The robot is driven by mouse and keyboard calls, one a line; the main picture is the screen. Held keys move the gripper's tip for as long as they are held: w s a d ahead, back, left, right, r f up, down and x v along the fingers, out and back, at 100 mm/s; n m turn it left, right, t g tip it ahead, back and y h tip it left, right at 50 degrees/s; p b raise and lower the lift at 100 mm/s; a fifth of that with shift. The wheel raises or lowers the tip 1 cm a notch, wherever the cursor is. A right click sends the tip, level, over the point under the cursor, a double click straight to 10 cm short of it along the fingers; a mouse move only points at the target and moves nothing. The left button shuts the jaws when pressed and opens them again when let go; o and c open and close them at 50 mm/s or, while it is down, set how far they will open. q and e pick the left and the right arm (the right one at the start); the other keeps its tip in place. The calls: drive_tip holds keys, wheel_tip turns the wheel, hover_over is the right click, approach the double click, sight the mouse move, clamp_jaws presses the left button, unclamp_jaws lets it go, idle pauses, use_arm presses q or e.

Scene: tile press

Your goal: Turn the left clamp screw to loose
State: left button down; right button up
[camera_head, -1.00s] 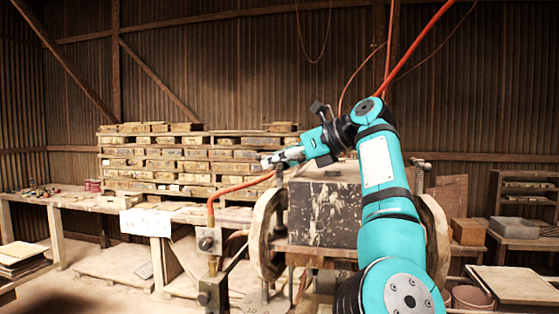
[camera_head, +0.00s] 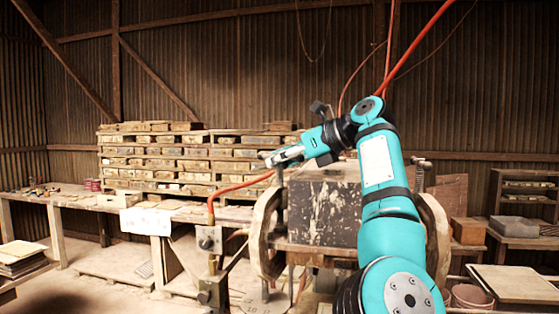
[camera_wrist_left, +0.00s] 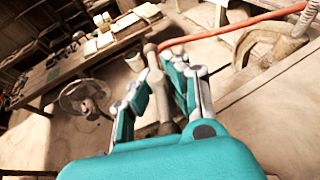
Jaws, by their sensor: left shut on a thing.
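The press block (camera_head: 325,213) is dark, spattered with white, and stands in the middle of the head view. The left clamp screw (camera_head: 279,178) is a thin metal upright at the block's left side. My left gripper (camera_head: 272,159) is at its top. In the left wrist view, the grey metal handle of the screw (camera_wrist_left: 158,92) lies between the fingers of the left gripper (camera_wrist_left: 156,78), which are shut on it. The fingers hide part of the handle. The right clamp screw (camera_head: 420,176) stands upright at the block's right side. My right gripper is not in view.
A red hose (camera_head: 240,186) runs from a valve post (camera_head: 209,240) towards the screw. Wooden wheels flank the block. A long workbench (camera_head: 95,200) and stacked wooden boxes (camera_head: 170,152) stand behind to the left. A board (camera_head: 515,284) lies at the front right.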

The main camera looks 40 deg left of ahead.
use_arm(q)
drive_tip(key=shift+r, duration=0.3)
idle(0.5)
drive_tip(key=c, duration=1.6)
unclamp_jaws()
drive_tip(key=shift+c, duration=0.2)
drive_tip(key=o, duration=0.4)
drive_tip(key=shift+f, duration=0.15)
drive_tip(key=shift+d, duration=0.1)
drive_tip(key=v, duration=1.1)
drive_tip(key=shift+d, duration=0.35)
drive_tip(key=shift+d, duration=0.1)
